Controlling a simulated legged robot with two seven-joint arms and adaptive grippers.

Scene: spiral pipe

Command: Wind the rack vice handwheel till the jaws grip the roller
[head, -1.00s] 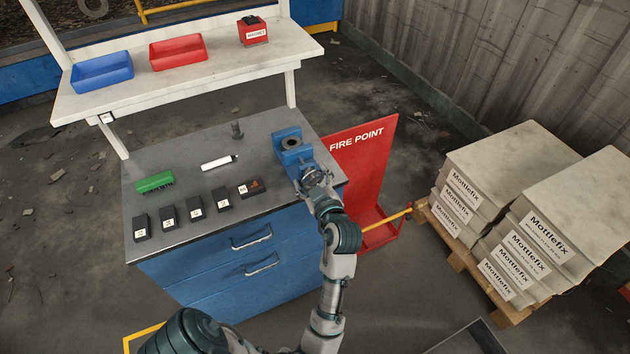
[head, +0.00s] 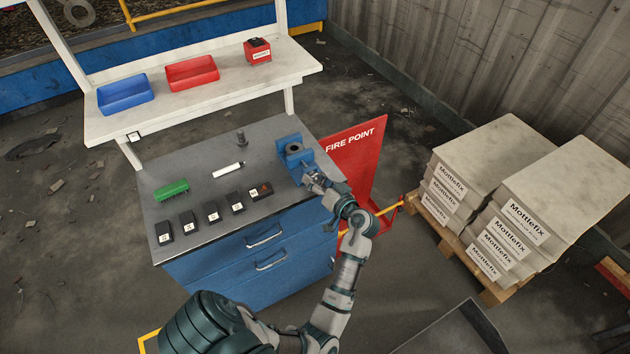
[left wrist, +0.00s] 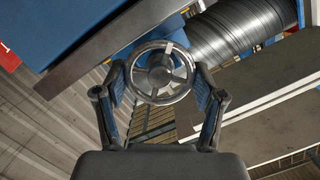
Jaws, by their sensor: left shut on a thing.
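The blue rack vice (head: 290,152) stands at the right end of the grey bench top. A dark round shape shows in its top; I cannot tell if this is the roller or how the jaws sit against it. My left gripper (head: 315,181) is at the vice's near end. In the left wrist view the silver spoked handwheel (left wrist: 161,73) lies between the two fingers of my left gripper (left wrist: 160,84), which is shut on its rim from both sides. My right gripper is not in view.
The grey bench (head: 215,205) carries a green block (head: 171,189), a white cylinder (head: 228,170), a small dark post (head: 241,139) and several black blocks. A red fire point stand (head: 357,165) is close right of the vice. Stacked Mottlefix bags (head: 480,190) stand farther right.

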